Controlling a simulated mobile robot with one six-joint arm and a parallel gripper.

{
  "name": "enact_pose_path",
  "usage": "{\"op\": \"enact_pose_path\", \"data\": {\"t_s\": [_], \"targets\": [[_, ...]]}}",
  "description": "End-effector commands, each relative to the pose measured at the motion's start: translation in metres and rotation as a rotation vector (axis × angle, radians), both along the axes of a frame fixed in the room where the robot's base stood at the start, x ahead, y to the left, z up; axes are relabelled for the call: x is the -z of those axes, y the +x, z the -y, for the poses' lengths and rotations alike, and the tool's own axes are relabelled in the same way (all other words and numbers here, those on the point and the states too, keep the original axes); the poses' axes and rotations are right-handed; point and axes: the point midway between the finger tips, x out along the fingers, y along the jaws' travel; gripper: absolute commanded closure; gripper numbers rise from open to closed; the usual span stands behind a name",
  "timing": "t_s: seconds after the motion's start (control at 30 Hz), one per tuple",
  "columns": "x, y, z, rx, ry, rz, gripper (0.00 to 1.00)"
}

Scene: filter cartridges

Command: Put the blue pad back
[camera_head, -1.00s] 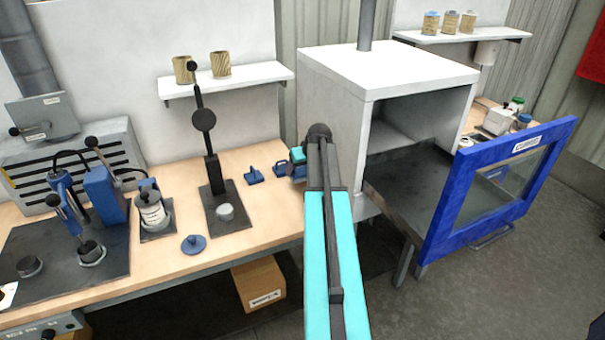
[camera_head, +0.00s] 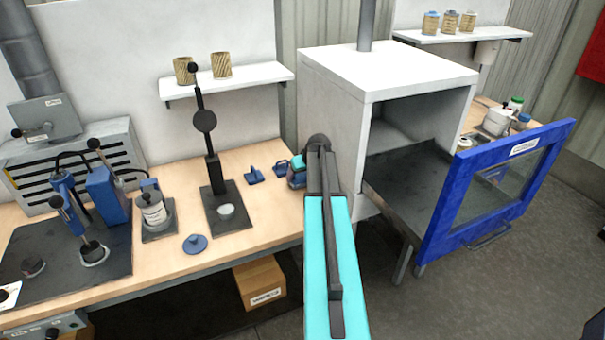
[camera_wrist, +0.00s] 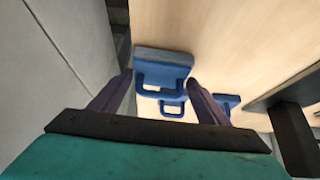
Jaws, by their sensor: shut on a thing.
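In the wrist view, my gripper (camera_wrist: 160,80) is shut on the handle of a blue pad (camera_wrist: 164,56), a flat block with a loop handle. The pad is over the wooden bench; I cannot tell whether it touches it. A second blue handled piece (camera_wrist: 172,108) shows just beside it, and a third (camera_wrist: 228,101) further right. In the head view, two small blue handled pieces (camera_head: 253,175) and (camera_head: 281,167) stand on the bench left of my arm. My arm hides most of the gripper and the held pad there.
A white cabinet (camera_head: 390,62) with its blue-framed door (camera_head: 452,205) open stands right of my arm. A lever press (camera_head: 205,125) stands on the bench (camera_head: 250,215) at left. A round blue lid (camera_head: 195,244) lies near the front edge.

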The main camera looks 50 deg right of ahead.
Motion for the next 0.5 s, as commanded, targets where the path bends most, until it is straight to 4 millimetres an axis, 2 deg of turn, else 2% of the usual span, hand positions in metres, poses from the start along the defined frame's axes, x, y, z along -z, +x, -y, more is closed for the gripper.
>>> {"op": "enact_pose_path", "data": {"t_s": [0.47, 0.5], "targets": [[0.0053, -0.0001, 0.0002, 0.000, 0.000, 0.000, 0.55], [0.0046, -0.0002, 0.0001, 0.000, 0.000, 0.000, 0.25]]}}
